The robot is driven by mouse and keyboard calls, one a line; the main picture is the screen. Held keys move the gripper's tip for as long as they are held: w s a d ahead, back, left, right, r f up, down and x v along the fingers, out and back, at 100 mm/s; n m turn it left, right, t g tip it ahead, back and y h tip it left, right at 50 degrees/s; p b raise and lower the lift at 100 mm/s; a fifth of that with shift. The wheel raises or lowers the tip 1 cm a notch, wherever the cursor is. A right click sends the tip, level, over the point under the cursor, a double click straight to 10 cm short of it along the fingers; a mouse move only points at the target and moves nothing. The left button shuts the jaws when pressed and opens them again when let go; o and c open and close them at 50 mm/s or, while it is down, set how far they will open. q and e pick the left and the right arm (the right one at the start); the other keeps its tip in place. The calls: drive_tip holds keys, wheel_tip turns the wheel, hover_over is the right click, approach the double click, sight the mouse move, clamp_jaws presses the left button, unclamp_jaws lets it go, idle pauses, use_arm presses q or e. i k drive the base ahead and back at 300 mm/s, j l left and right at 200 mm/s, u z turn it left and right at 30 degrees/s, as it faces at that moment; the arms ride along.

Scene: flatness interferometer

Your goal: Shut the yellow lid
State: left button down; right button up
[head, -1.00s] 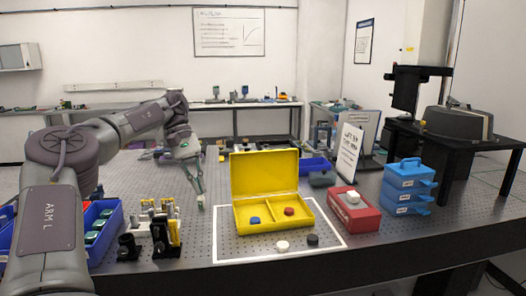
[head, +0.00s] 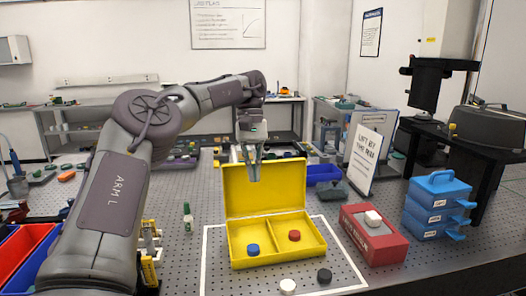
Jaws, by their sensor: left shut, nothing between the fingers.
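The yellow lid (head: 282,190) stands open and roughly upright at the back of the yellow box (head: 267,263). The box has two compartments, with a blue piece (head: 253,250) in the left one and a red piece (head: 294,236) in the right one. My left gripper (head: 254,178) is shut and empty, pointing down. Its fingertips overlap the lid's upper edge in the head view, in front of the yellow face; whether they touch it I cannot tell. My right gripper is not in view.
A white piece (head: 288,286) and a black piece (head: 324,276) lie in front of the box, inside a white outline. A red box (head: 372,238) with a white piece on top, blue stacked drawers (head: 435,208) and a sign (head: 365,158) stand to the right.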

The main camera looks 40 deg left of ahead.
sight(281, 188)
drive_tip(key=i+j, duration=0.5)
drive_tip(key=j, duration=0.15)
drive_tip(key=i+j, duration=0.45)
drive_tip(key=j, duration=0.15)
